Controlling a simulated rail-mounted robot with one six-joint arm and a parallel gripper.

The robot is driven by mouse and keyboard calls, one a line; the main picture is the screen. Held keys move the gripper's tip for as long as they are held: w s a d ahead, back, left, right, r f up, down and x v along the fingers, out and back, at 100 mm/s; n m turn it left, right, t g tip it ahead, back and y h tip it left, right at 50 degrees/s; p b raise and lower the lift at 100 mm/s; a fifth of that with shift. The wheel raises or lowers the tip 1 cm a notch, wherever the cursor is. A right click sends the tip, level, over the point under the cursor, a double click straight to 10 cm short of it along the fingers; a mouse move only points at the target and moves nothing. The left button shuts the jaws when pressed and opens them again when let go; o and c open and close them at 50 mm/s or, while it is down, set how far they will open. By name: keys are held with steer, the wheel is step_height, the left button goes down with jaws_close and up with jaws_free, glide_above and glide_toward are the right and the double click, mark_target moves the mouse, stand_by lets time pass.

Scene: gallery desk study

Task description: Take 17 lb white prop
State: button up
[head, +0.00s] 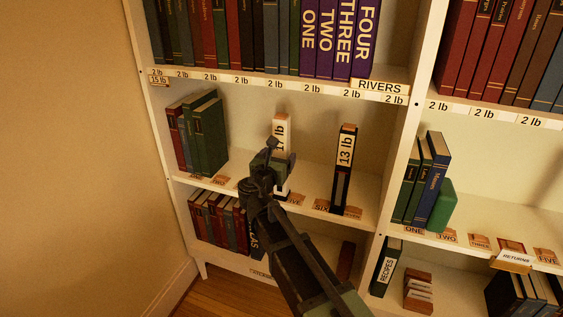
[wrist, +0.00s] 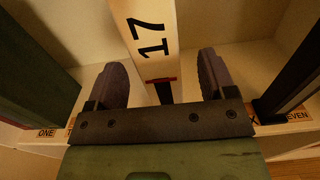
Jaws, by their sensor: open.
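The white 17 lb prop (head: 280,130) stands upright on the middle shelf of the left bookcase. In the head view my arm hides its lower middle. In the wrist view the white prop (wrist: 151,45) shows its black "17" and a red band, with a dark lower part below. My gripper (wrist: 165,75) is open, with one finger on each side of the prop. Both fingers look apart from it. In the head view my gripper (head: 272,158) is in front of the prop.
A black 13 lb prop (head: 344,165) stands to the right on the same shelf. Green and red books (head: 205,135) stand at the left. Small number labels line the shelf edge (head: 240,190). Bare shelf lies between the books and the white prop.

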steer(key=x, duration=0.5)
steer(key=shift+w+f, duration=0.1)
steer(key=shift+w, duration=0.05)
steer(key=c, duration=1.3)
